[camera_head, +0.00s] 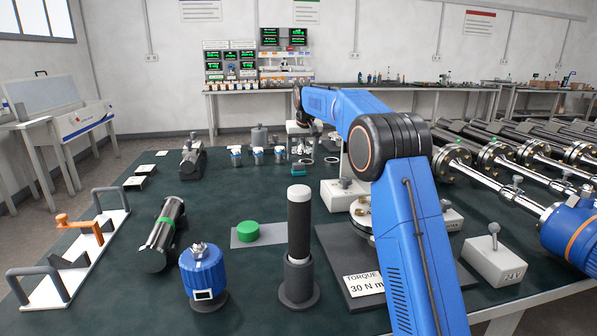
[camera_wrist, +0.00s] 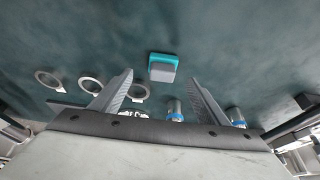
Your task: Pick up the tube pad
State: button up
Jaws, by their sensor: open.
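A small block, teal with a grey face (camera_wrist: 163,70), lies on the dark green table top. I take it for the tube pad, though no label confirms this. It also shows small and teal in the head view (camera_head: 299,172), right of the small blue-banded jars. My gripper (camera_wrist: 161,80) is open and empty. In the wrist view its two fingers reach up on either side below the block, which appears between and beyond the fingertips. In the head view my gripper (camera_head: 303,128) is small and far back, beyond the teal block, and its fingers are hard to make out.
Metal rings (camera_wrist: 90,85) and blue-banded jars (camera_wrist: 174,110) lie close around the fingers. Nearer me stand a tall black-and-white cylinder (camera_head: 299,225), a blue canister (camera_head: 204,272) and a green disc (camera_head: 247,232). Table between the disc and jars is clear.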

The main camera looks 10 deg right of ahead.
aim_at(299, 164)
jog(key=shift+a+x, duration=0.15)
jog(key=shift+x, duration=1.7)
jog(key=shift+a+x, duration=0.1)
jog(key=shift+x, duration=1.75)
jog(key=shift+r, duration=0.1)
jog(key=c, duration=1.1)
jog(key=shift+r, duration=0.1)
notch_tip(299, 164, up, 10)
jog(key=shift+f, duration=0.1)
